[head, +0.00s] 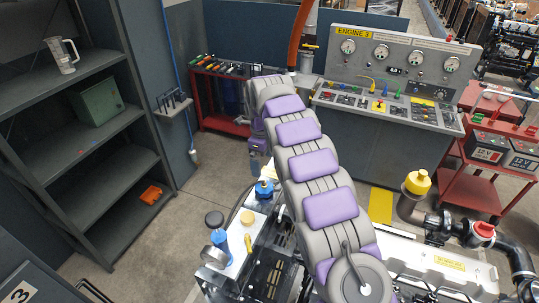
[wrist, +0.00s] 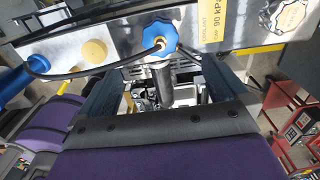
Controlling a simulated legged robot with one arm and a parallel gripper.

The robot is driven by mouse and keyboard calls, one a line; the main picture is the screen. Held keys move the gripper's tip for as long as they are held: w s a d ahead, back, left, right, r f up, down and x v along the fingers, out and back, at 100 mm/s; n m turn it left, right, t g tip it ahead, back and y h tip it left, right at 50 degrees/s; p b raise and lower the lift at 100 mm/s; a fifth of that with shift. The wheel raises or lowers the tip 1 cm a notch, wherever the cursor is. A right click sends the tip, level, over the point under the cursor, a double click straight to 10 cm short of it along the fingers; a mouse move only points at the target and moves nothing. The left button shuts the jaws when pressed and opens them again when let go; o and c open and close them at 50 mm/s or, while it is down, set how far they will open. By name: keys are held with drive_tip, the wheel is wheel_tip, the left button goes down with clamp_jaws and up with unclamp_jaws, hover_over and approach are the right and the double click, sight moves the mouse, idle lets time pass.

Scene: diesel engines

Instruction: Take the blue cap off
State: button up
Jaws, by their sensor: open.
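The blue cap (wrist: 161,38) is a lobed knob with a brass centre, at the upper middle of the wrist view. A black hose or cable runs by it, and a silver cylinder (wrist: 159,82) shows below it. In the head view a blue cap (head: 264,189) sits on the engine's top, beside my arm. My gripper (wrist: 157,74) is open, its two dark blue fingers apart. The cap shows just beyond the fingertips, roughly centred between them; no contact is visible. In the head view my gripper is mostly hidden behind my arm.
A blue cylinder (wrist: 14,86) is at left. A shelf (head: 115,160), an engine console (head: 385,115) and a red cart (head: 480,170) surround the engine. Floor is clear by the shelf.

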drive_tip(key=b, duration=0.2)
hover_over(264, 182)
drive_tip(key=shift+w+f, duration=0.2)
drive_tip(key=shift+f, duration=2.05)
drive_tip(key=shift+f+b, duration=0.55)
drive_tip(key=shift+f, duration=2.5)
drive_tip(key=shift+s+f, duration=0.1)
drive_tip(key=shift+s, duration=0.05)
drive_tip(key=shift+c, duration=0.5)
drive_tip(key=c, duration=1.4)
